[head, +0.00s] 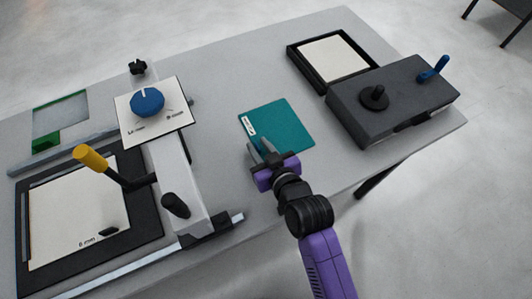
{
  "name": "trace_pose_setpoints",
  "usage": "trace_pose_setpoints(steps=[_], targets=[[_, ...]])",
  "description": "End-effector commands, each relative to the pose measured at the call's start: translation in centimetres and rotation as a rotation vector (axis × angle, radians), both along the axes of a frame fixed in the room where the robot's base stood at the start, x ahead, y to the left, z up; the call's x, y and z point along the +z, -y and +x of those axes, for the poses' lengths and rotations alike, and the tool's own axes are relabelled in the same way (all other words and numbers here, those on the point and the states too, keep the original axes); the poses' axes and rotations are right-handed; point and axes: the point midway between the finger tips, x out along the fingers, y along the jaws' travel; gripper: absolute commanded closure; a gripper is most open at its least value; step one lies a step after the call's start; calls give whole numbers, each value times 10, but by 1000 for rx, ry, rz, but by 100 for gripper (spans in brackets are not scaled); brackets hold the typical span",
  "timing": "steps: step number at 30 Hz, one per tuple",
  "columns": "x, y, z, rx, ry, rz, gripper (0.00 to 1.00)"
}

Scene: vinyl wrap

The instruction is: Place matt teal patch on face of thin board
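A flat teal patch (282,126) with a small white label on its left edge lies on the grey table. My purple gripper (261,148) is at the patch's near-left edge, its two grey fingers visibly apart. Whether the fingers touch the patch cannot be told. A pale board (75,215) marked "6 mm" lies in a black frame at the left. Another pale board (333,58) lies in a black tray at the back right. Which of them is the thin board is not clear from this view.
A press with a yellow-tipped lever (90,157) and a panel with a blue knob (147,102) stand at the left. A dark box (393,103) with a blue lever stands at the right. Table around the patch is clear.

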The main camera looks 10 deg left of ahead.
Motion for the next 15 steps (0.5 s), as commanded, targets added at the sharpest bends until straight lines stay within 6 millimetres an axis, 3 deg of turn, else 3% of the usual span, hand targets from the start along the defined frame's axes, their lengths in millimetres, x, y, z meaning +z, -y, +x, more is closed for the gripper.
trace_pose_setpoints(steps=[15], targets=[[33,47,-69,-1,0,0,74]])
